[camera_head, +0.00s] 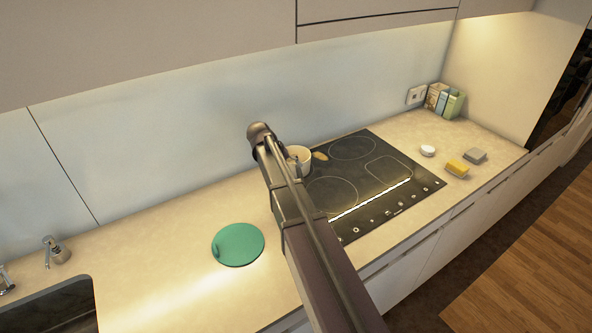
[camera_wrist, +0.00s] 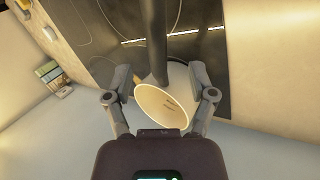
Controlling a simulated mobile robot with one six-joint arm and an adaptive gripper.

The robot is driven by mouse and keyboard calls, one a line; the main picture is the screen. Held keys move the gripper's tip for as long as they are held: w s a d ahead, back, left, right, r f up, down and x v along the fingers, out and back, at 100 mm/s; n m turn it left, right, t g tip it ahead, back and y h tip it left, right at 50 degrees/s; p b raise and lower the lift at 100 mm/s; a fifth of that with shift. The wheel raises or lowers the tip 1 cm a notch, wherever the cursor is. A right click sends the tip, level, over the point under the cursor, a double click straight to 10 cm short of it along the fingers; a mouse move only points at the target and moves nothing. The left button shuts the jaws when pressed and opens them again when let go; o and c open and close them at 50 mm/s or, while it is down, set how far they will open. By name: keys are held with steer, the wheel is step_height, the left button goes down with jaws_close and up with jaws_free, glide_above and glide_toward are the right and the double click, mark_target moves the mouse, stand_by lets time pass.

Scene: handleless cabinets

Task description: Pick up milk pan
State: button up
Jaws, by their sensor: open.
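The milk pan, a pale cream pot, stands at the back left of the black cooktop in the head view (camera_head: 302,159), partly hidden by my arm. In the wrist view the pan (camera_wrist: 163,107) lies between the two fingers of my gripper (camera_wrist: 160,78), its open mouth showing. My gripper is open, with one finger on each side of the pan; I cannot tell whether either finger touches it. In the head view my fingers are mostly hidden.
The black cooktop (camera_head: 351,176) has a small brown item (camera_head: 320,156) on it. A green round mat (camera_head: 238,244) lies left of it. A yellow sponge (camera_head: 457,168), a grey block (camera_head: 475,155) and several boxes stand right. The wall and upper cabinets (camera_head: 150,45) bound the back.

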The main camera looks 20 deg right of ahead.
mark_target(298, 174)
steer(key=shift+b+x, duration=1.95)
steer(key=shift+x, duration=0.55)
steer(key=shift+d+r, duration=0.15)
jaws_close()
